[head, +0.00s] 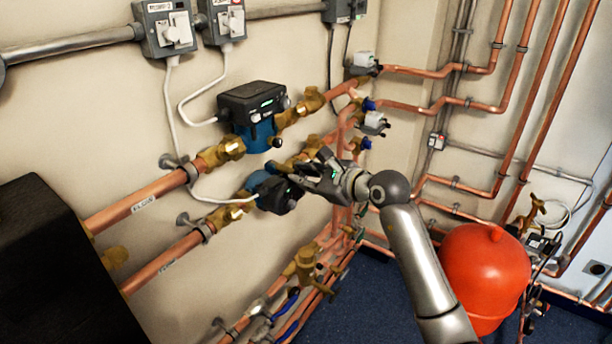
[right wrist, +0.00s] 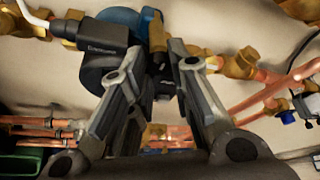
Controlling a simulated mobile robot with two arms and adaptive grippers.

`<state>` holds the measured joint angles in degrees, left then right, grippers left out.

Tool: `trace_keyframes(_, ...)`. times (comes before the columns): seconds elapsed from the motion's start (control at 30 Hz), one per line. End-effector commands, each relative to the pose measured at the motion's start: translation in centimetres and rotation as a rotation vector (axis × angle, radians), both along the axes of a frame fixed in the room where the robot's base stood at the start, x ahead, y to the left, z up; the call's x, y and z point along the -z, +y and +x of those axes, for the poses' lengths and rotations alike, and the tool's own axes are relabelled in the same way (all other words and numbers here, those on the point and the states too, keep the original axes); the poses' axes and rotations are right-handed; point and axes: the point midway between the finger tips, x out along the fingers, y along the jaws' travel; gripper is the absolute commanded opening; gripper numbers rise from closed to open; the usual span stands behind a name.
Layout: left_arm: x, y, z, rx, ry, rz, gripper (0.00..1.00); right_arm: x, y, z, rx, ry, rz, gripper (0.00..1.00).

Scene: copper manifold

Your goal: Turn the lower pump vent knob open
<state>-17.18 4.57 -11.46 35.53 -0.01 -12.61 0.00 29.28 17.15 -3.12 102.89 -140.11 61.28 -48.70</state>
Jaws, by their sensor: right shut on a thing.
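The lower pump (head: 258,181) has a blue body and a dark control box. It sits in the lower copper line and also shows in the right wrist view (right wrist: 127,17). My right gripper (head: 298,178) reaches the pump from the right. In the right wrist view its fingers (right wrist: 158,62) straddle a small dark part at the pump's front, which looks like the vent knob (right wrist: 160,72). The fingers are shut on it and largely cover it, so its turn angle cannot be told. My left gripper is not in view.
The upper pump (head: 252,104) is just above my right gripper. Brass valves (head: 222,151) and copper pipes (head: 150,197) run along the wall beside it. A red vessel (head: 486,268) stands at the right near my arm. Blue floor (head: 365,300) is open below.

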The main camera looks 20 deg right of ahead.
Motion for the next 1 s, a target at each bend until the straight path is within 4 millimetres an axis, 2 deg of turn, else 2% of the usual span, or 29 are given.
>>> trace_keyframes(0.27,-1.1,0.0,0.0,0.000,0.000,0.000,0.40,-0.2,-0.2,0.1,0.000,0.097,0.115,0.00)
trace_keyframes(0.6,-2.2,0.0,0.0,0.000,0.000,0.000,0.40,-0.2,-0.5,0.3,0.002,0.288,0.363,0.00)
trace_keyframes(1.0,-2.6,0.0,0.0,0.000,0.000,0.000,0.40,0.0,-0.8,0.6,0.003,0.521,0.665,0.00)
